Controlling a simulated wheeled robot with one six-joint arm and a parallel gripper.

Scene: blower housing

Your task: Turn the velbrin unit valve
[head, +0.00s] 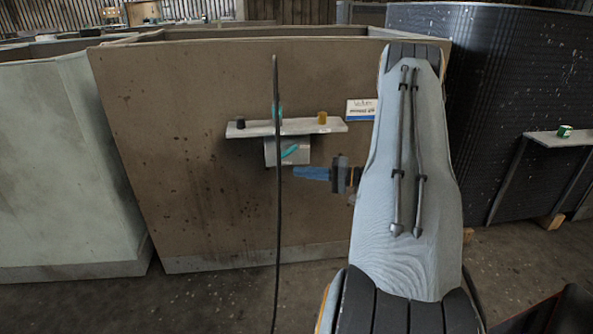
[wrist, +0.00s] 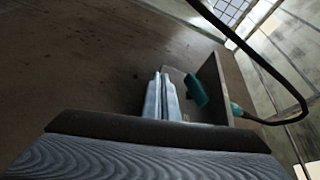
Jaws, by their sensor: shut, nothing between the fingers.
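The valve has a teal handle (head: 291,152) on a grey box (head: 271,151), mounted under a shelf on a brown housing panel (head: 190,190). The handle slants up to the right. A small label (head: 360,109) beside the shelf seems to start with "Vel"; its smaller text is unreadable. My gripper (head: 300,173) has blue fingers, shut and empty, pointing left just below and right of the handle. In the wrist view the shut fingers (wrist: 164,82) lie beside the teal handle (wrist: 196,90), with a gap seeming to show between them.
A grey shelf (head: 240,130) juts above the valve, bearing a dark knob (head: 240,123) and a yellow one (head: 322,117). A black cable (head: 277,220) with a teal part hangs in front of the box. Another housing (head: 70,160) stands left, a dark ribbed one (head: 500,90) right.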

